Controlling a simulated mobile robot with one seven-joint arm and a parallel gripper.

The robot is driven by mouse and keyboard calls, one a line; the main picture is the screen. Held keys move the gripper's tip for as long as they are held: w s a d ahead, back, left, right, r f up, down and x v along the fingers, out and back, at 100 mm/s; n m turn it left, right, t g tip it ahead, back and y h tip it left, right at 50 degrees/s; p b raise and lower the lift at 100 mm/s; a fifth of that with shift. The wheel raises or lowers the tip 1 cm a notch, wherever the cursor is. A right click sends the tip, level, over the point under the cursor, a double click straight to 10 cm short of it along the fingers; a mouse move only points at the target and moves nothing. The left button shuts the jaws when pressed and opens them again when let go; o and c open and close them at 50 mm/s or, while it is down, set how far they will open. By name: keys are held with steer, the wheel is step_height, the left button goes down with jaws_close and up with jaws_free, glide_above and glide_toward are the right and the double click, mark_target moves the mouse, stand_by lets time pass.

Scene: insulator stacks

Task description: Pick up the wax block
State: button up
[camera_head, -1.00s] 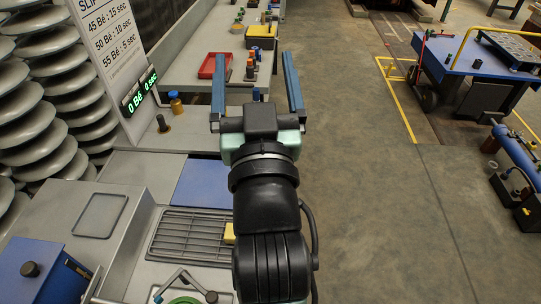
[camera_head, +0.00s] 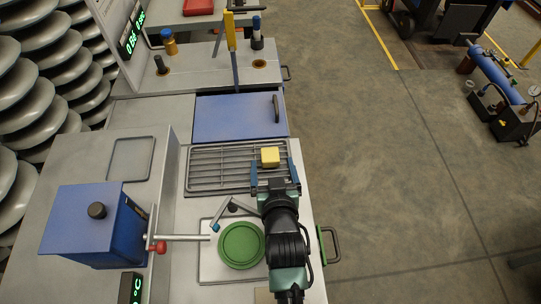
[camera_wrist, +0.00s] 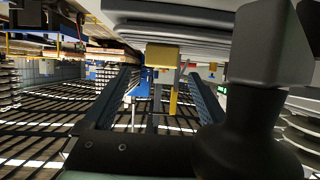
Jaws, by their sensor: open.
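The wax block, a small yellow block (camera_head: 270,156), sits on the metal slatted rack (camera_head: 213,170) near its right end. In the wrist view the yellow block (camera_wrist: 162,57) shows ahead, between and slightly above the fingertips. My gripper (camera_head: 272,166) is open, with its two blue fingers pointing toward the block from the near side. The fingertips (camera_wrist: 160,76) are spread wider than the block, and nothing is held. Whether the fingertips reach alongside the block, and their height against it, I cannot tell exactly.
A blue panel with a dark handle (camera_head: 235,118) lies beyond the rack. A round green lid (camera_head: 241,244) and a crank arm (camera_head: 185,238) are near my arm's left. A blue box (camera_head: 92,225) stands at left. Open floor (camera_head: 380,180) lies to the right.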

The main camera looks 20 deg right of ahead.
mark_target(270, 153)
steer(key=shift+x, duration=2.95)
steer(key=shift+r, duration=0.1)
steer(key=c, duration=1.4)
steer(key=shift+c, duration=0.2)
steer(key=shift+r, duration=0.1)
